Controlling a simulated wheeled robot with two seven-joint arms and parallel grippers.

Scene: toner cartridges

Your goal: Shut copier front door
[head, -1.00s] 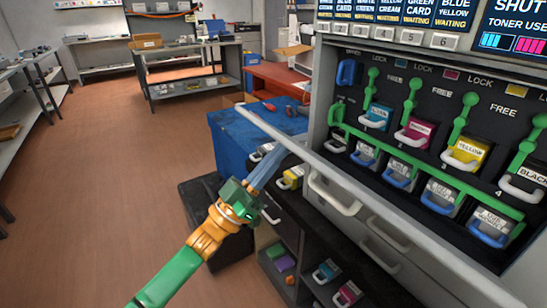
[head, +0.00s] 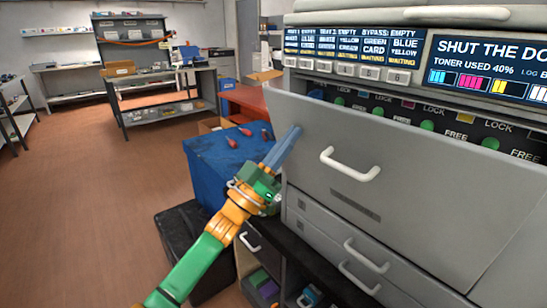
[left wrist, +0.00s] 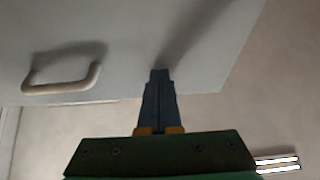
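The copier front door (head: 430,205) is a large grey panel with a white handle (head: 352,172). It is tilted up over most of the cartridge bay, with a gap along its top edge where green levers (head: 427,125) and LOCK and FREE labels show. The cartridges are hidden behind it. My left gripper (head: 294,131) has its blue-grey fingers together and empty, at the door's left edge. In the left wrist view the fingertips (left wrist: 159,73) lie against or very near the door's face (left wrist: 190,35), right of the handle (left wrist: 62,84); contact is unclear. My right gripper is out of view.
The copier screen (head: 490,68) reads "SHUT THE DO", cut off by the frame. Drawers (head: 340,245) sit below the door. A blue box (head: 215,160) with red items on top stands left of the copier. Open floor (head: 110,220) lies further left.

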